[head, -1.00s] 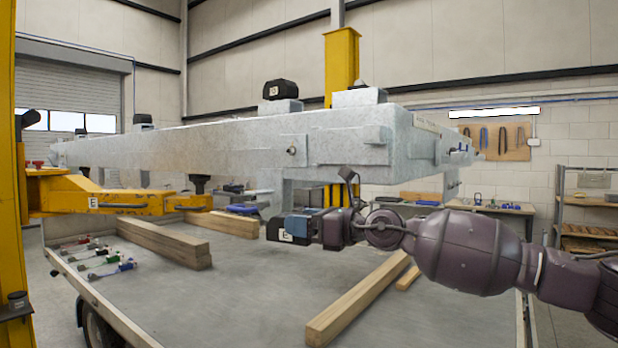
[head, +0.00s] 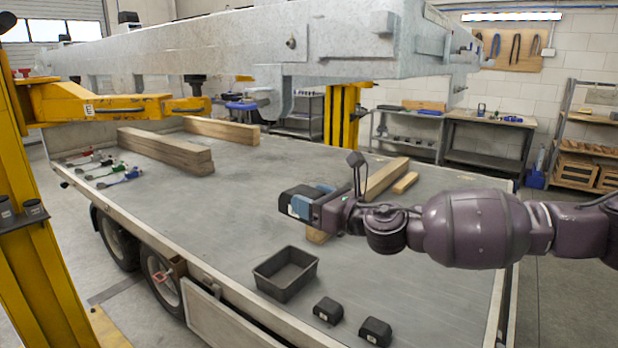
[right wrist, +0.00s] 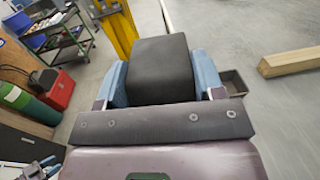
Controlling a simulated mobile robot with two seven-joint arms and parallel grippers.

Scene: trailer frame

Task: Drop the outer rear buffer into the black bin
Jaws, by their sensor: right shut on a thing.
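My right gripper (head: 312,205) is shut on a black buffer (head: 296,202) with a small white label. In the right wrist view the buffer (right wrist: 160,68) sits between the two blue fingers (right wrist: 160,85). The black bin (head: 286,274) is an open, empty-looking box on the trailer deck, lower in the head view than the held buffer and nearer the front edge. In the right wrist view the bin (right wrist: 236,82) shows partly, just right of the right finger. The buffer is held above the deck, apart from the bin.
Two other black buffers (head: 328,310) (head: 375,331) lie right of the bin on the deck (head: 230,190). Timber beams (head: 165,150) lie farther back. The grey steel frame (head: 250,45) hangs above, near a yellow lift arm (head: 110,103). Deck around the bin is mostly clear.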

